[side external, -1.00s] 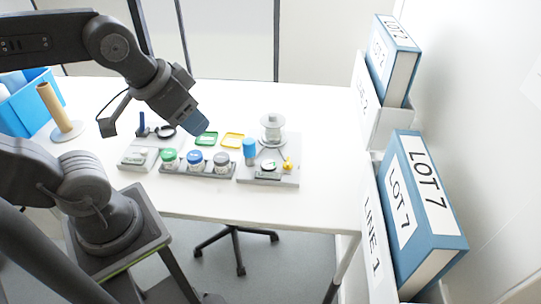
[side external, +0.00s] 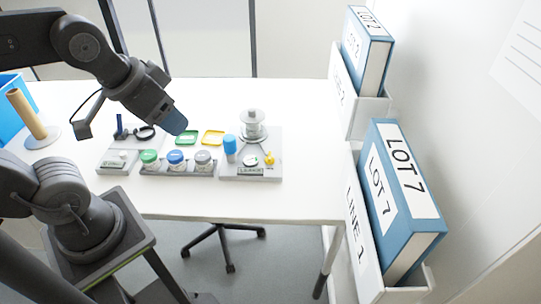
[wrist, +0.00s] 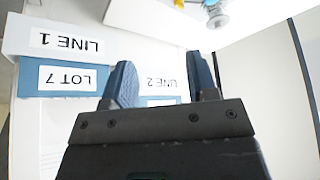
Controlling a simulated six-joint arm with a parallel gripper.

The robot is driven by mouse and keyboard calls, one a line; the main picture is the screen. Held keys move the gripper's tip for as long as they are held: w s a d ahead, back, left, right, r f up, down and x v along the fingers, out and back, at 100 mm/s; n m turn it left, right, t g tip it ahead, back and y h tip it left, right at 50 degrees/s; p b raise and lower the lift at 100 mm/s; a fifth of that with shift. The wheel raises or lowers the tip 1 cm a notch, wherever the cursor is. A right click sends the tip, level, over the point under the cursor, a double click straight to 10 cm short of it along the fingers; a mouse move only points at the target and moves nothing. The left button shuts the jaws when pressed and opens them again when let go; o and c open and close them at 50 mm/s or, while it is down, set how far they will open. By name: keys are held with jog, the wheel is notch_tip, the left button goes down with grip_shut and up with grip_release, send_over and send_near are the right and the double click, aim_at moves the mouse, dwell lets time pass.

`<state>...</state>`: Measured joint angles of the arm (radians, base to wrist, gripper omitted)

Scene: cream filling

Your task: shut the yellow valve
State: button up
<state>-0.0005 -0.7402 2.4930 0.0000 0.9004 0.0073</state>
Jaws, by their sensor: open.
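The small yellow valve (side external: 269,158) stands at the right end of a grey plate (side external: 230,173) on the white table in the side external view. The way its handle is turned is too small to tell. My gripper (side external: 176,123) is in the air to the left of the valve, well apart from it, above the green frame. In the wrist view my gripper (wrist: 162,82) shows two blue fingers spread apart with nothing between them. A bit of yellow (wrist: 179,3) shows at the top edge there; I cannot tell if it is the valve.
A clear hopper (side external: 252,125) and a blue cylinder (side external: 229,145) stand near the valve. Several lidded jars (side external: 176,161) sit in a rack to the left. Green (side external: 187,137) and yellow (side external: 213,137) frames lie behind. Blue binders (side external: 405,200) stand at right.

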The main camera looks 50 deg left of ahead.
jog(key=shift+o, duration=1.2)
jog(key=w+m+g, duration=0.1)
jog(key=w+m, duration=0.1)
jog(key=w, duration=0.6)
jog(key=shift+w+a+r+m+g, duration=0.15)
jog(key=shift+w+a+m+g, duration=0.15)
jog(key=shift+a, duration=0.15)
jog(key=m+g, duration=0.4)
jog(key=m, duration=0.2)
send_over(270, 155)
notch_tip(270, 155, down, 17)
notch_tip(270, 155, down, 14)
jog(key=shift+r, duration=0.1)
jog(key=shift+c, duration=0.5)
jog(key=c, duration=0.8)
